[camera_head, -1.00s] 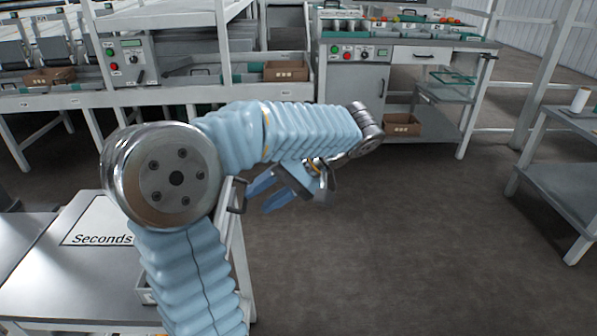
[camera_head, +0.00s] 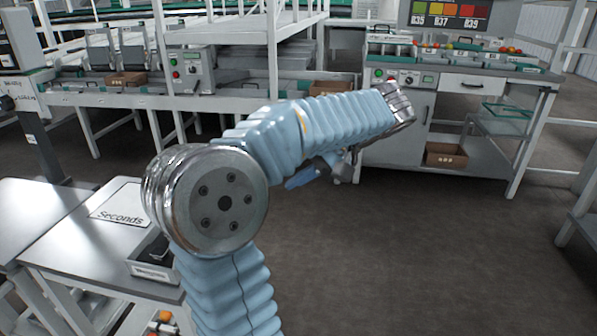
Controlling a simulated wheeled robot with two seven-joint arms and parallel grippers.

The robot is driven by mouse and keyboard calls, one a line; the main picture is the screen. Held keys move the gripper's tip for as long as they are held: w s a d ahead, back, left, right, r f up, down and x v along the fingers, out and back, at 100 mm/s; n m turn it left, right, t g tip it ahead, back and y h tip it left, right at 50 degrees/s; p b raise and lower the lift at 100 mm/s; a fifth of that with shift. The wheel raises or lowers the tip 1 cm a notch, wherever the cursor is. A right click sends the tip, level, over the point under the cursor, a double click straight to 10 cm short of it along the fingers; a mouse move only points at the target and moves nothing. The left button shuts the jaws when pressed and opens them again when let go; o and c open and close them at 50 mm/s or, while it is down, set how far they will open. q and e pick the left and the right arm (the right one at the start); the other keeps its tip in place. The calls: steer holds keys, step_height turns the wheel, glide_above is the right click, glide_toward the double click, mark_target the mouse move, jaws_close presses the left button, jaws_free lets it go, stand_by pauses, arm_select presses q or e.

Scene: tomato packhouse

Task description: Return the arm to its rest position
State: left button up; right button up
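One arm of mine, in a light blue ribbed sleeve with a silver elbow joint, rises from the bottom left of centre and bends to the right. I take it for my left arm. Its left gripper (camera_head: 303,178) shows only partly below the forearm, with one blue finger pointing down to the left. The forearm hides the rest, so its opening cannot be told. Nothing is seen held in the visible part. The gripper is over open floor, right of the table (camera_head: 62,248) with the "Seconds" label (camera_head: 120,203). My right gripper is out of view.
The floor (camera_head: 430,260) right of my arm is clear.

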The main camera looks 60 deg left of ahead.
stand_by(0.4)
arm_select(q)
steer(key=w+d+f+m+t+h, duration=0.1)
steer(key=w+d+f+m, duration=0.2)
steer(key=w+f, duration=0.35)
steer(key=w+d+f+m+t+h, duration=0.1)
steer(key=w+d+f+m+t, duration=0.15)
steer(key=f, duration=0.75)
steer(key=w+d+f+m+t+h, duration=0.1)
steer(key=w+d+f+m, duration=0.1)
steer(key=w+d+f, duration=0.45)
steer(key=d+f+m+t+h, duration=0.1)
steer(key=d+f+h, duration=0.1)
steer(key=d+f, duration=0.55)
steer(key=d+f+m+h, duration=0.25)
steer(key=d+f, duration=0.25)
steer(key=f, duration=0.5)
steer(key=s+d+f+n+t+h, duration=0.2)
steer(key=s+d+f+h, duration=0.1)
steer(key=s+d+f, duration=0.6)
steer(key=d+f, duration=0.4)
steer(key=d, duration=0.1)
steer(key=shift+f+n+t, duration=0.2)
steer(key=shift+n+t, duration=0.15)
steer(key=shift+n, duration=0.05)
steer(key=shift+w+a+h, duration=0.1)
steer(key=shift+h, duration=0.15)
